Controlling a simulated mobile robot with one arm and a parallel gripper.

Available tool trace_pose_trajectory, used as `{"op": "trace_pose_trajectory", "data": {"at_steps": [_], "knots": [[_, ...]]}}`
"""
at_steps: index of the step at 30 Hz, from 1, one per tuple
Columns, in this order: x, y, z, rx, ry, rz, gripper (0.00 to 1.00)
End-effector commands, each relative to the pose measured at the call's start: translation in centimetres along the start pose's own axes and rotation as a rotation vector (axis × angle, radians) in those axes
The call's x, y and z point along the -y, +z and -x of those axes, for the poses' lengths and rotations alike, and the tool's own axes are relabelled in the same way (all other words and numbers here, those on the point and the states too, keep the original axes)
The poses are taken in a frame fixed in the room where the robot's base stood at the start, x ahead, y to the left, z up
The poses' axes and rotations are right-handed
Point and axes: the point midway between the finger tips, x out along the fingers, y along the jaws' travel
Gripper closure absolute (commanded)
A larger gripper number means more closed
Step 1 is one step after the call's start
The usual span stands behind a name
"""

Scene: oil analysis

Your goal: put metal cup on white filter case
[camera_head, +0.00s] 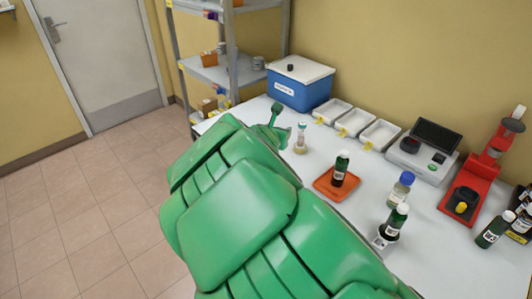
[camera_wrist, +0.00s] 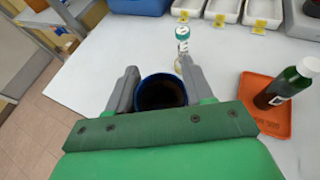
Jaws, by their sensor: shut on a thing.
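In the wrist view, my gripper (camera_wrist: 159,68) is shut on a round cup (camera_wrist: 162,78) with a blue rim and a dark inside. The cup sits between the two grey fingers, and its lower part is hidden; I cannot tell whether it touches the table. In the head view my green arm covers the cup. Just beyond the cup stands a small clear vial (camera_wrist: 183,45) with a teal-and-white top; it also shows in the head view (camera_head: 300,140). I cannot single out a white filter case for certain; several white open trays (camera_head: 338,105) stand along the back.
An orange tray (camera_head: 325,186) holds a dark bottle (camera_head: 341,166). Right of it are a blue-capped bottle (camera_head: 400,188), another dark bottle (camera_head: 397,220), a grey instrument (camera_head: 424,163) and a red stand (camera_head: 474,181). A blue box (camera_head: 298,90) stands at the back left.

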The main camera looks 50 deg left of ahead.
Motion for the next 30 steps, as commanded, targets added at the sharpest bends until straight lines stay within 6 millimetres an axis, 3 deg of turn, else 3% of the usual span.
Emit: {"op": "trace_pose_trajectory", "data": {"at_steps": [9,18,23,30], "knots": [[-1.2,2.6,0.7,-0.002,-0.071,-0.034,0.79],[-0.7,3.9,1.5,0.0,-0.191,-0.079,0.79],[-0.1,3.5,2.1,0.001,-0.277,-0.115,0.79],[0.6,1.3,3.2,0.001,-0.392,-0.161,0.79]]}}
